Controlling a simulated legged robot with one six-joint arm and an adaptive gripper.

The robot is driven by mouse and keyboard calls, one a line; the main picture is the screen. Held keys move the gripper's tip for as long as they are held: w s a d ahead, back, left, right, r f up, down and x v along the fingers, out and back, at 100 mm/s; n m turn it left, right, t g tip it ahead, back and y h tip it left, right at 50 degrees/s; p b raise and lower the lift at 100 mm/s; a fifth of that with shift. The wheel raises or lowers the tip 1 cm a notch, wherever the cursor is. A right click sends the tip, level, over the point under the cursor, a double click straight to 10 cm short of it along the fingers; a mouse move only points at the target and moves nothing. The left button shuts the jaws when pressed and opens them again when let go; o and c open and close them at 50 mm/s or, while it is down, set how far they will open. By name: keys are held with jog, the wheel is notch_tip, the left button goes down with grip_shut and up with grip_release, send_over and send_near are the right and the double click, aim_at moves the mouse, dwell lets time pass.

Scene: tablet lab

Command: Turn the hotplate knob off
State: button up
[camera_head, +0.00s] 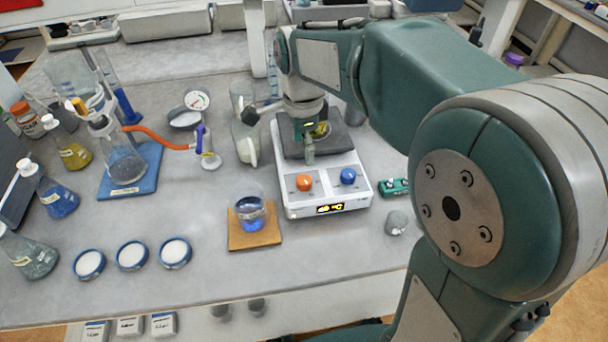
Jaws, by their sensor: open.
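The hotplate (287,207) is a white box with a dark top plate (346,143), standing right of the middle of the bench. Its front panel carries an orange knob (304,182) on the left and a blue knob (348,176) on the right. A lit display (330,208) with yellow digits sits below the knobs; the digits are too small to read surely. My gripper (309,152) points down over the dark plate, behind the knobs and apart from them. It is open. My wrist hides part of the plate, and the fingertips show only small.
A beaker with blue liquid (250,212) stands on a brown mat (254,239) left of the hotplate. Glassware (245,140) stands close to its left side. A small green device (394,187) and a small grey item (396,223) lie to its right. Bench in front is clear.

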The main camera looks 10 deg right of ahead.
aim_at(304, 179)
jog(key=f, duration=0.9)
jog(key=shift+s, duration=0.25)
jog(key=shift+r, duration=0.1)
grip_shut()
